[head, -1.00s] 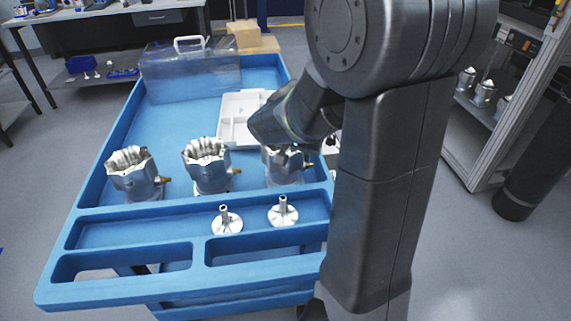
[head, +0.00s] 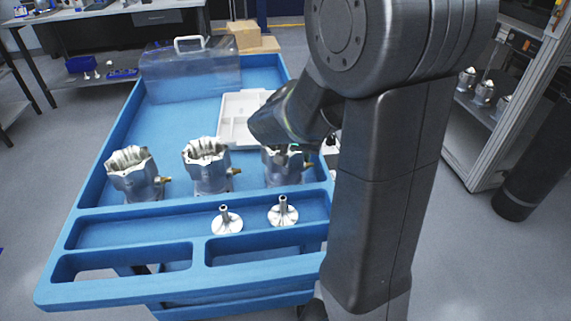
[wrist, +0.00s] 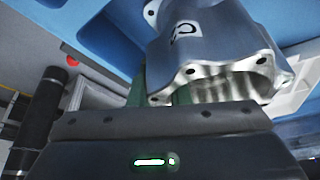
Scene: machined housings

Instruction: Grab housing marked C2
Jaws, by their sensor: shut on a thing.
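Three silvery housings stand in a row on the blue cart: one at the left (head: 134,175), one in the middle (head: 207,167) and one at the right (head: 283,170), partly hidden by my arm. My gripper (head: 292,149) is at the top of the right housing. In the wrist view, my gripper (wrist: 160,93) is shut on this housing (wrist: 212,52), close against its scalloped open rim. A white label (wrist: 184,31) on its side bears a turned dark marking that looks like C2. The finger contact is mostly hidden.
Two flanged metal parts, one left (head: 226,220) and one right (head: 283,211), stand in the cart's front tray. Behind the housings are a white compartment tray (head: 233,130) and a clear handled box (head: 190,75). A shelf unit (head: 452,130) stands at the right.

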